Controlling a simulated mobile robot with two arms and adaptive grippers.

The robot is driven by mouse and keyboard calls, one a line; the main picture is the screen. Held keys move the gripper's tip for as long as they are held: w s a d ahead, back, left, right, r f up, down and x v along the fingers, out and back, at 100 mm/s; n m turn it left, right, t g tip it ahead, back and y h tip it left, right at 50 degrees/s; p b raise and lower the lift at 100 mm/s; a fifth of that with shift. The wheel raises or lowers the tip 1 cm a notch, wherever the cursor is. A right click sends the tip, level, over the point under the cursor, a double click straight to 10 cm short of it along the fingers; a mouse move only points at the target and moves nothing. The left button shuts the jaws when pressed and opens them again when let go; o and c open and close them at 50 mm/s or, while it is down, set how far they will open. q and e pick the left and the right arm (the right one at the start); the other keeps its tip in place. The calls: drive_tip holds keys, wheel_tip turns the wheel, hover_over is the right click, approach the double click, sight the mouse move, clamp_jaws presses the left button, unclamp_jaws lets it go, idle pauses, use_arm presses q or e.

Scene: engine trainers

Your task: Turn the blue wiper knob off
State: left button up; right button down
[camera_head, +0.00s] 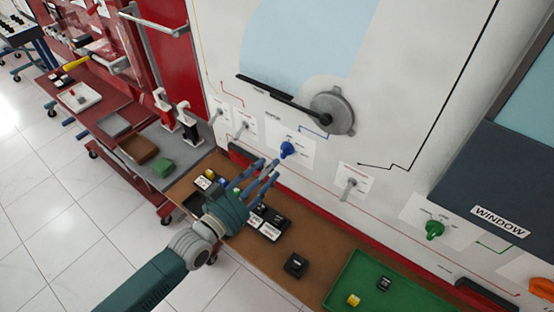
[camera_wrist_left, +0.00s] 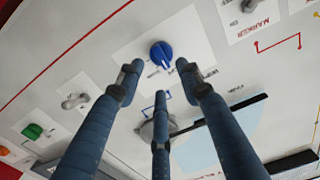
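The blue wiper knob (camera_head: 287,149) sits on a white label on the upright grey-white panel. Its pointer angle is too small to read in the head view. My left gripper (camera_head: 268,171) is below and left of it, with its blue fingers extended toward the panel. In the left wrist view the three fingers are spread, with nothing between them, and the knob (camera_wrist_left: 161,54) shows beyond and between the two outer fingertips of the gripper (camera_wrist_left: 158,82). The fingertips appear apart from the knob. My right gripper is not in view.
A round grey wiper motor with a black arm (camera_head: 333,111) sits above the knob. A grey switch (camera_head: 349,184) and green knob (camera_head: 435,229) are to its right. A brown shelf (camera_head: 250,262) with black blocks and a green tray (camera_head: 400,297) lies below the panel.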

use_arm(q)
drive_tip(key=v, duration=0.6)
idle(0.4)
